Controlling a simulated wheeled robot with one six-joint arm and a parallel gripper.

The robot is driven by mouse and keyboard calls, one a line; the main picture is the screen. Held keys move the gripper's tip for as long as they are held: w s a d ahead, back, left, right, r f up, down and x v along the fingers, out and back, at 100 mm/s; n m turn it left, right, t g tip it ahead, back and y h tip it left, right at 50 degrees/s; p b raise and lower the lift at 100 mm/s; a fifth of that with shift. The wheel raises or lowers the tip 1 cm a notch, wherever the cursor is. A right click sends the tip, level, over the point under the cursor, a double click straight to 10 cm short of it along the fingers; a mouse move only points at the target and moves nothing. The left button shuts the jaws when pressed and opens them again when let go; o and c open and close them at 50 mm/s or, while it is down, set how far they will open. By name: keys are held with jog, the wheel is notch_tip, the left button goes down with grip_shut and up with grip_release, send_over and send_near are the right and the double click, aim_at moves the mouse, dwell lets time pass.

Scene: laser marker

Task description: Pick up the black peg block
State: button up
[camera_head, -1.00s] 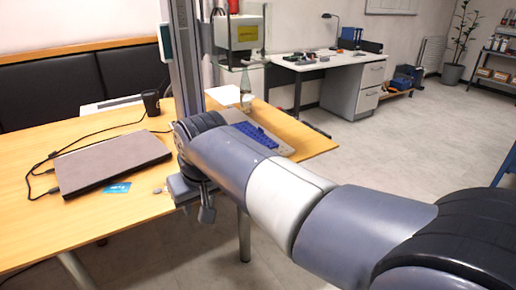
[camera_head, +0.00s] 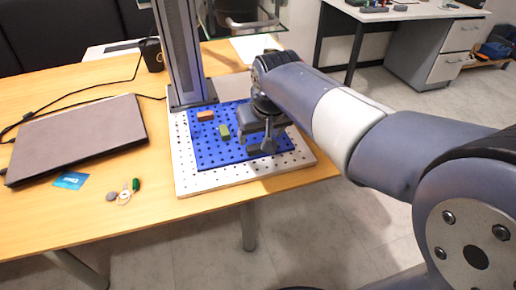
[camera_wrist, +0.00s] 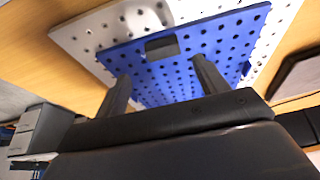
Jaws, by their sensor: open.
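The black peg block (camera_wrist: 161,47) sits on the blue pegboard (camera_wrist: 226,38) in the wrist view, ahead of and roughly between the two fingers. My gripper (camera_wrist: 161,68) is open and empty, with its fingertips apart from the block. In the head view my gripper (camera_head: 262,146) hangs over the right part of the blue pegboard (camera_head: 205,155). There I cannot make out the black block; my gripper and arm cover part of the board.
An orange block (camera_head: 205,116) and a green block (camera_head: 224,131) stand on the board left of my gripper. A metal column (camera_head: 181,50) rises behind it. A white perforated plate (camera_head: 185,183) lies underneath.

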aim_at(255, 146)
jog(key=x, duration=0.1)
jog(key=b+x, duration=0.1)
jog(key=x, duration=0.1)
jog(key=b+x, duration=0.1)
jog(key=x, duration=0.1)
jog(key=shift+s+a+f, duration=0.25)
jog(key=shift+s, duration=0.05)
jog(key=shift+r, duration=0.1)
jog(key=c, duration=1.1)
jog(key=shift+r+p, duration=0.3)
jog(key=shift+r, duration=0.2)
jog(key=r, duration=0.1)
jog(key=r+p, duration=0.1)
jog(key=shift+s+a+r, duration=0.1)
jog(key=shift+s+r, duration=0.2)
jog(key=shift+r, duration=0.1)
jog(key=s, duration=0.5)
jog(key=s+a+p, duration=0.1)
jog(key=s, duration=0.5)
jog(key=s+a, duration=0.1)
jog(key=s, duration=0.5)
jog(key=shift+s+f, duration=0.15)
